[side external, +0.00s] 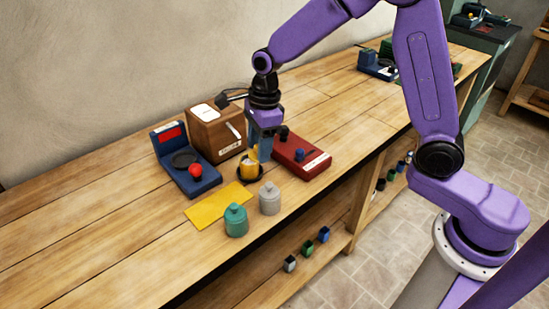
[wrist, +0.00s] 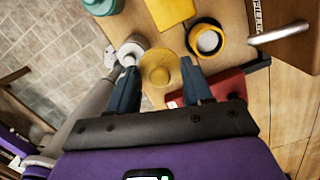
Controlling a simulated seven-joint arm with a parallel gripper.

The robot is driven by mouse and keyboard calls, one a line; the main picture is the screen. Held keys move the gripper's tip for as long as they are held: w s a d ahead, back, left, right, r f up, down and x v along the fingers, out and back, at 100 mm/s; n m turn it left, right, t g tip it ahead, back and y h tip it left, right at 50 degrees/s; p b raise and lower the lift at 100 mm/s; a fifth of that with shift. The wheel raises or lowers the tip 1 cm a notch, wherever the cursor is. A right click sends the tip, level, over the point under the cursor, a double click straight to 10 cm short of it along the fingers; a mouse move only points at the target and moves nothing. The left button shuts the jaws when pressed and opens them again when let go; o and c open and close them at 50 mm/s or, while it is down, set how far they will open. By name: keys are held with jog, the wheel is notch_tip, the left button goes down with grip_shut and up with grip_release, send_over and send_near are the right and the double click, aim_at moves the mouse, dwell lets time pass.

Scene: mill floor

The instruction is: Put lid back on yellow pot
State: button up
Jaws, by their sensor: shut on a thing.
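My gripper (side external: 262,143) points down over the bench, and its two fingers (wrist: 160,84) are shut on a yellow round lid (wrist: 160,67). The lid also shows in the side view (side external: 252,157), just under the fingers. The yellow pot (wrist: 192,42) stands on the bench with its mouth uncovered, showing a dark inner ring and a pale area inside. In the wrist view it lies up and to the right of the lid. In the side view the pot (side external: 249,177) is partly covered by the lid. I cannot tell the exact gap between them.
A yellow mat (side external: 218,203), a lidded teal pot (side external: 236,221) and a lidded white pot (side external: 270,199) stand in front. A brown box (side external: 217,133) with a handle, a blue scale (side external: 187,172) and a red device (side external: 301,156) crowd the pot. The bench's left end is clear.

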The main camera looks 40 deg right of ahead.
jog(key=w+d+m, duration=0.1)
jog(key=w+d, duration=0.2)
jog(key=w, duration=0.5)
jog(key=shift+s+a+f, duration=0.1)
jog(key=shift+a+f, duration=0.05)
jog(key=shift+f, duration=1.6)
jog(key=shift+s+a+f, duration=0.1)
jog(key=shift+f, duration=1.6)
jog(key=shift+f, duration=0.2)
jog(key=o, duration=1.5)
jog(key=shift+w+r, duration=0.1)
